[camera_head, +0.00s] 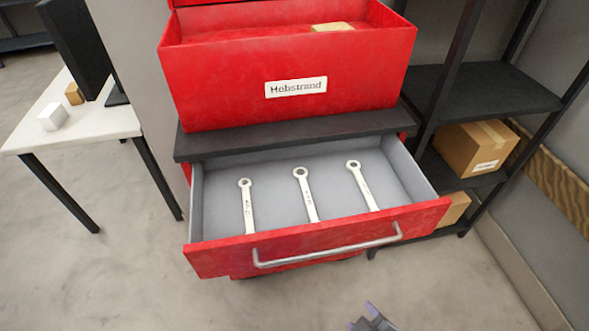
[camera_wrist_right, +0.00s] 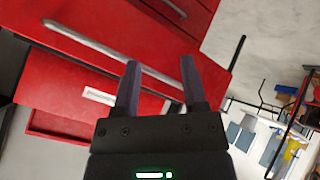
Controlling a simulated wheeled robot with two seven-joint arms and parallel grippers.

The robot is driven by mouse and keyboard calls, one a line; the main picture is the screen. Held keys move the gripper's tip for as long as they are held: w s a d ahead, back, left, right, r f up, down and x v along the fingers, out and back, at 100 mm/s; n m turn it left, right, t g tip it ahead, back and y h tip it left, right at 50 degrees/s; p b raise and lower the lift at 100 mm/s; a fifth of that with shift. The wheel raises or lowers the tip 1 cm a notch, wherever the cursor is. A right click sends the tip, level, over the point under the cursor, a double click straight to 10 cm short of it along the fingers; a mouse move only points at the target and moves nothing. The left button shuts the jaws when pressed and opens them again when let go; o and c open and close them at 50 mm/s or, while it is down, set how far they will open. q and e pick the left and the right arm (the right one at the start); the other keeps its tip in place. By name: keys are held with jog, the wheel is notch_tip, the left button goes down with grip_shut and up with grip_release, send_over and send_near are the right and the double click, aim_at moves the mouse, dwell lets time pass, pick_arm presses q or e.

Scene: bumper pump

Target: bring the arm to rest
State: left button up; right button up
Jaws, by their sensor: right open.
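My right gripper (camera_head: 372,320) shows at the bottom edge of the head view, below and in front of the open drawer. It also shows in the right wrist view (camera_wrist_right: 160,85), with its two fingers apart and nothing between them. The red drawer (camera_head: 320,246) is pulled out, with a silver bar handle (camera_head: 328,248) on its front. Several wrenches lie in its grey inside: a left one (camera_head: 248,208), a middle one (camera_head: 306,195) and a right one (camera_head: 363,186). My left gripper is not in view.
A red open box (camera_head: 220,88) labelled "Hobstrand" stands on the dark cabinet top (camera_head: 240,145). A white table (camera_head: 95,125) with a monitor is at left. A black shelf (camera_head: 490,90) with a cardboard box (camera_head: 474,147) is at right. The floor in front is clear.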

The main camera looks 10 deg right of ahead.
notch_tip(320, 180, up, 6)
jog(key=s+m+g, duration=0.2)
jog(key=m+g, duration=0.4)
jog(key=m, duration=0.1)
notch_tip(320, 180, down, 21)
jog(key=s+g+b, duration=0.1)
jog(key=s+b, duration=0.2)
jog(key=s+d+f+g+b, duration=0.1)
jog(key=s+d+f+b, duration=0.1)
jog(key=s+f, duration=1.1)
jog(key=shift+s+d+f+n+b, duration=0.15)
jog(key=shift+s+f+n+b, duration=0.25)
jog(key=shift+f+b, duration=0.4)
